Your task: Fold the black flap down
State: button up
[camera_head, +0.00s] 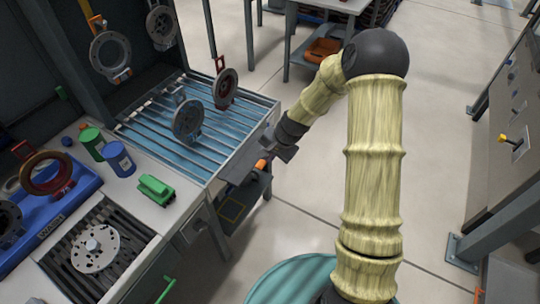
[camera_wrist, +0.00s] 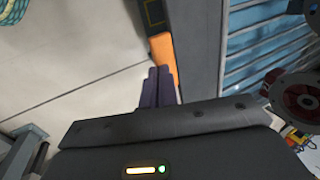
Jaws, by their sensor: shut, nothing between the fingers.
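My gripper (camera_head: 276,152) is at the right side of the slatted blue rack (camera_head: 245,128), by its front corner. In the wrist view its two purple fingers (camera_wrist: 158,72) are together, with nothing between them. The fingertips show beside an orange part (camera_wrist: 163,50), which also shows in the head view (camera_head: 261,165); I cannot tell whether they touch it. A dark grey plate (camera_head: 238,168) is at the rack's front right corner, just left of my gripper. It may be the black flap, but I cannot tell for sure, and its tilt is unclear.
Two discs, one dark grey (camera_head: 186,121) and one with a red hook (camera_head: 225,89), stand on the rack. Open floor (camera_head: 300,215) lies right of the rack.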

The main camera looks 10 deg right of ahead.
jog(key=o, duration=0.3)
jog(key=shift+w+a+r, duration=0.1)
jog(key=shift+a+r, duration=0.05)
jog(key=shift+a, duration=0.05)
jog(key=shift+o, duration=1)
jog(key=shift+w+a, duration=0.1)
jog(key=shift+a, duration=0.05)
jog(key=v, duration=1.7)
jog(key=shift+r, duration=0.2)
